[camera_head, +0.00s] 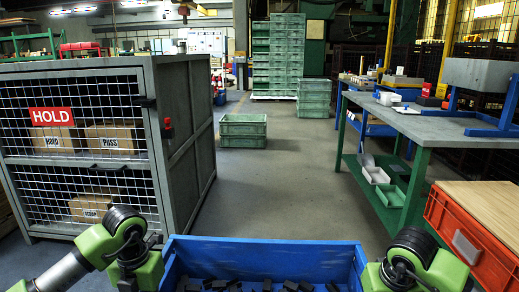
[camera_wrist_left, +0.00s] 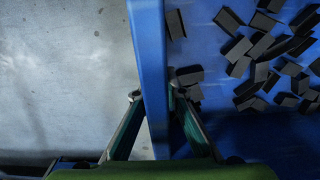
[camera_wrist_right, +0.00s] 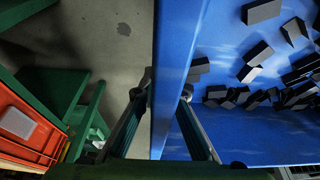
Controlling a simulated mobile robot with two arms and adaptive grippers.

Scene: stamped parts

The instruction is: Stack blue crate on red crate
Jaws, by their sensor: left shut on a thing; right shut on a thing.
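The blue crate (camera_head: 262,250) is in front of me at the bottom of the head view, with several dark parts inside. My left gripper (camera_wrist_left: 155,95) is shut on one side wall of the blue crate, a finger on each side. My right gripper (camera_wrist_right: 166,88) is shut on the opposite wall in the same way. In the head view the fingertips are hidden. The red crate (camera_head: 462,238) is at the right edge, cut off by the frame, with a tan wooden surface at its top. It also shows in the right wrist view (camera_wrist_right: 22,128).
A grey mesh cage (camera_head: 180,140) marked HOLD stands at the left. A green workbench (camera_head: 425,130) stands at the right, beyond the red crate. A green crate (camera_head: 243,130) sits on the floor farther off. The aisle floor between is clear.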

